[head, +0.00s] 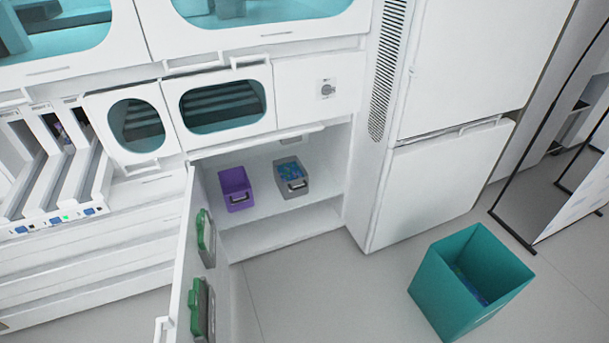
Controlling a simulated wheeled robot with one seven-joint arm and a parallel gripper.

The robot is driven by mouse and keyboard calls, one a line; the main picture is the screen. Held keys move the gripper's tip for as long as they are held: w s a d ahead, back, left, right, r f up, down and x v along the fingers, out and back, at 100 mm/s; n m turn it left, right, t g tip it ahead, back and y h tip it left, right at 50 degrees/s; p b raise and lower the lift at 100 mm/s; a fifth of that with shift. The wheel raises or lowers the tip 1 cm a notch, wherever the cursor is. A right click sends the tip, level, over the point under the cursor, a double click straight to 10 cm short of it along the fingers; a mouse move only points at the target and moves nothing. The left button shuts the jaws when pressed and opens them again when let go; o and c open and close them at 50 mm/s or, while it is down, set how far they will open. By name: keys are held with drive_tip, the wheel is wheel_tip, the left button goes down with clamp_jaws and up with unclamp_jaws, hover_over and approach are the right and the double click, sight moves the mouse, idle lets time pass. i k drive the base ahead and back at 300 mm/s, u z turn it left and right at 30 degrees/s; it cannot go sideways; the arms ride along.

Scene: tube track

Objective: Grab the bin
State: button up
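Several bin-like containers show in the head view. A purple bin (236,189) with a dark front handle sits on the shelf of an open cabinet. It looks empty. A grey bin (293,178) with a dark front handle stands to its right, with blue-green things in it. A large teal open-topped bin (448,287) stands on the floor at the lower right, with something bluish inside. I cannot tell which of them the task means. My gripper is not in view.
The open cabinet door (187,262) sticks out left of the shelf and carries green and grey items (201,306) on its inner side. The cabinet shelf (262,211) has bare room in front. A white fridge-like unit (440,190) stands right of the cabinet. The floor (330,290) is clear between door and teal bin.

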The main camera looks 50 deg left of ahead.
sight(292, 178)
drive_tip(key=u, duration=0.4)
drive_tip(key=i, duration=1.05)
drive_tip(key=u, duration=1.05)
drive_tip(key=i, duration=0.65)
drive_tip(key=u, duration=0.5)
